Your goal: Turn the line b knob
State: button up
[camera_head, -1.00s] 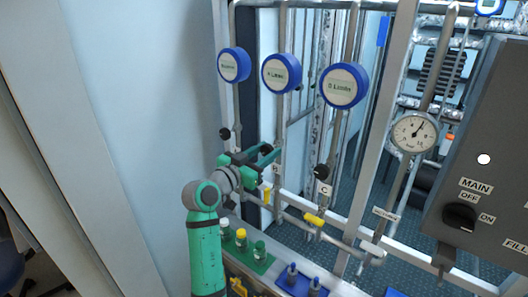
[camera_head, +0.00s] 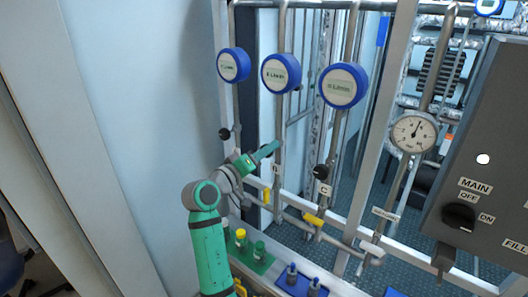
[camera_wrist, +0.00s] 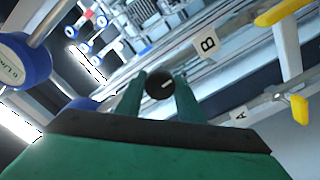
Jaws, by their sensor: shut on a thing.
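The line b knob (camera_wrist: 160,82) is a round black knob with a pale mark on its face. In the wrist view it sits between the two green fingertips of my gripper (camera_wrist: 160,88), which is shut on it. The label B (camera_wrist: 208,45) is on the pipe beside it. In the head view my gripper (camera_head: 266,150) is at the middle pipe, below the middle blue-rimmed gauge (camera_head: 281,73), and hides the knob.
Black knobs sit on the left pipe (camera_head: 224,133) and on line C (camera_head: 321,172). Yellow valve handles (camera_head: 313,220) are lower on the pipes. A green block with coloured caps (camera_head: 258,262) and a blue one (camera_head: 300,284) stand below. A dark control panel (camera_head: 490,150) is at right.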

jog(key=n, duration=0.7)
jog(key=shift+a+r, duration=0.1)
jog(key=shift+a, duration=0.1)
dwell(0.4)
jog(key=o, duration=1)
jog(key=shift+o, duration=0.3)
jog(key=v, duration=1)
jog(key=shift+s+a, duration=0.2)
jog(key=shift+s, duration=0.15)
